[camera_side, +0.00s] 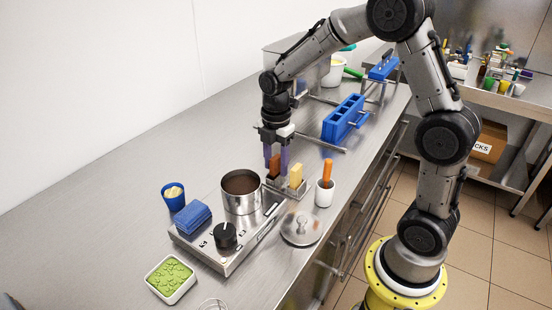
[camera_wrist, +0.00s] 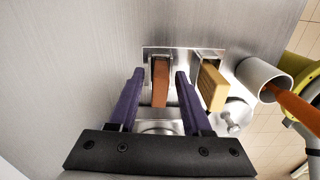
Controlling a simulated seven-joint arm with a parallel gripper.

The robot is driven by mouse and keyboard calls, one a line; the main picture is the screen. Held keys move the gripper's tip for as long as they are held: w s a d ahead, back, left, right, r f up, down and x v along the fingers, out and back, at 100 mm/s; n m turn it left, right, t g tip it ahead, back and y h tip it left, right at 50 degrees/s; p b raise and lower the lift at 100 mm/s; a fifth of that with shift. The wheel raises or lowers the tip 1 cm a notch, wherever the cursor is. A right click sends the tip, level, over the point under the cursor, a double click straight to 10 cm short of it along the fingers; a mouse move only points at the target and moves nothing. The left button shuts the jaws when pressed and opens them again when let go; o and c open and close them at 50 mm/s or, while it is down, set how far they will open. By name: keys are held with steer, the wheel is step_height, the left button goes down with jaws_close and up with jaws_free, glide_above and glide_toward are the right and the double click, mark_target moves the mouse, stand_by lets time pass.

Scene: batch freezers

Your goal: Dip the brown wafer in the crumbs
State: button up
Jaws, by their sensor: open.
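The brown wafer (camera_side: 274,166) stands upright in a small metal holder (camera_side: 301,188), beside a pale yellow wafer (camera_side: 296,175). My gripper (camera_side: 277,166) is open, with its purple fingers pointing down around the brown wafer. In the wrist view the brown wafer (camera_wrist: 160,82) lies between the two spread fingers of my gripper (camera_wrist: 155,88), with a gap on each side. The yellow wafer (camera_wrist: 212,88) is just outside the right finger. A white square dish of green crumbs (camera_side: 171,279) sits at the front left of the counter.
A blue cup (camera_side: 174,195), a metal lid (camera_side: 301,228) and a white cup with an orange handle (camera_side: 325,192) stand nearby. A blue rack (camera_side: 344,119) is behind. The counter's left side is clear.

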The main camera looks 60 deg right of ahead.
mark_target(276, 158)
steer(key=shift+r, duration=0.1)
step_height(276, 158, up, 13)
steer(key=s+a+m+t, duration=0.2)
steer(key=s+a+m, duration=0.1)
steer(key=s+m, duration=0.5)
steer(key=s+a+m+t, duration=0.3)
steer(key=s+m, duration=0.6)
steer(key=s, duration=0.3)
steer(key=shift+s+a+t, duration=0.15)
steer(key=shift+s+t, duration=0.15)
steer(key=shift+o, duration=0.5)
